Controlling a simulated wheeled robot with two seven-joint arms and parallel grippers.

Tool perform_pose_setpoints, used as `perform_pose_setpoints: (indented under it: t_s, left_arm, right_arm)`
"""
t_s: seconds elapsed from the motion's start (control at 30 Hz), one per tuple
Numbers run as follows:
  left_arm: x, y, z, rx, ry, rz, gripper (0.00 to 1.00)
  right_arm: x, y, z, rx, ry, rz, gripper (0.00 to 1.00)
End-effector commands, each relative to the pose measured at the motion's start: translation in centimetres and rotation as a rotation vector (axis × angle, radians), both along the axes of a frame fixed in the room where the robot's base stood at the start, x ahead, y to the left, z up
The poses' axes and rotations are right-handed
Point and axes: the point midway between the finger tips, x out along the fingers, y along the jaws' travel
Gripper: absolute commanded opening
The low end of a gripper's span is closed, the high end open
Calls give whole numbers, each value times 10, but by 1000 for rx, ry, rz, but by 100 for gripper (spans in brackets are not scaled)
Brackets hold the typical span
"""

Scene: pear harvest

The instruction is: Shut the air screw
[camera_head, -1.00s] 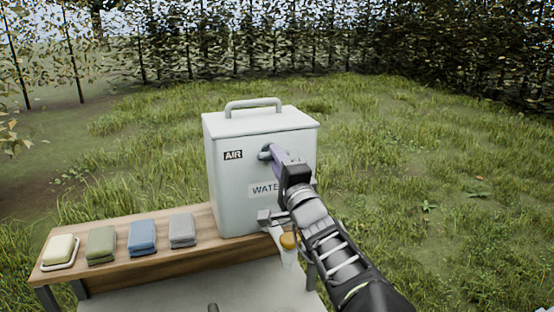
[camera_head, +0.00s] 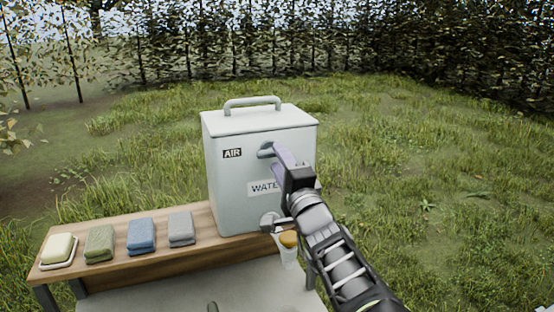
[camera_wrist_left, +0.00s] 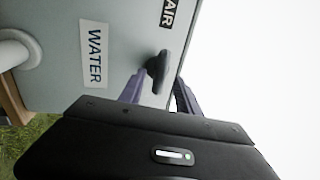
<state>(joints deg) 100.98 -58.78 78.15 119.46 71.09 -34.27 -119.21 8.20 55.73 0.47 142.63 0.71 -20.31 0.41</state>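The air screw (camera_head: 265,152) is a small grey knob on the front of the pale grey water tank (camera_head: 232,185), right of the AIR label (camera_head: 232,153). In the left wrist view the screw (camera_wrist_left: 158,68) looks dark, and its flat handle points toward my left gripper (camera_wrist_left: 158,92). The two purple fingers lie on either side of the handle, apart from each other, with a gap on the right side. In the head view the left gripper (camera_head: 281,155) is just right of the screw and partly hides the WATER label. My right gripper is not in view.
A tap (camera_head: 269,221) sits low on the tank, beside my arm. A white container with an orange-yellow top (camera_head: 289,240) is below it. Soap (camera_head: 58,248) and folded cloths (camera_head: 141,235) lie on the wooden shelf (camera_head: 195,258). Grass to the right is open.

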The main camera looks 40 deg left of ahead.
Motion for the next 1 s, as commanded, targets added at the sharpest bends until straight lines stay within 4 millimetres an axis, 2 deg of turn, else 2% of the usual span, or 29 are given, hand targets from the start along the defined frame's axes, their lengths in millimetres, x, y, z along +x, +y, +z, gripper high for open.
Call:
perform_pose_setpoints:
  t_s: [0.2,0.33,1.0]
  left_arm:
    - [-21,-31,-8,1,-1,-4,40]
    - [-29,-42,-11,0,-1,-2,40]
    - [-32,-45,-11,0,0,0,40]
  right_arm:
    - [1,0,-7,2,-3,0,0]
    - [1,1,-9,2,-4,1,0]
    - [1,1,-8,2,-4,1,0]
